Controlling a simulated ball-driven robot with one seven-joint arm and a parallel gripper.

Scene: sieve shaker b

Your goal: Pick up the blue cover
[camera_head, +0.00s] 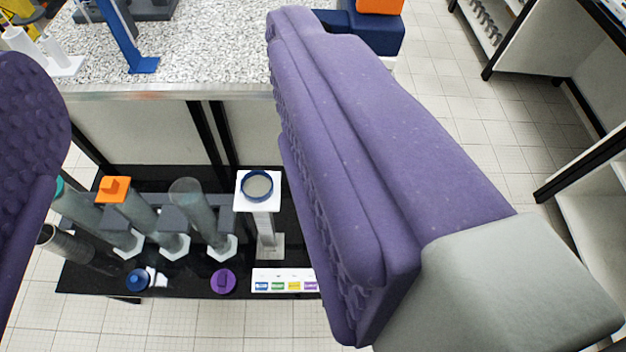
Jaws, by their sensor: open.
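The blue cover (137,280) is a small round dark-blue piece. It lies on the black shelf (185,282) near its front left, low in the picture. My gripper (160,60) is open, with one purple padded finger at the left edge and the other large across the middle right. Nothing is held between the fingers. The blue cover appears between the two fingers in the picture, well below and apart from them.
A purple cover (223,282) and a colour-label strip (284,281) lie to the right. Behind stand clear tubes (192,207), one with an orange cover (113,189), and a white stand with a blue-rimmed sieve (257,186). A speckled worktop (205,50) rises beyond.

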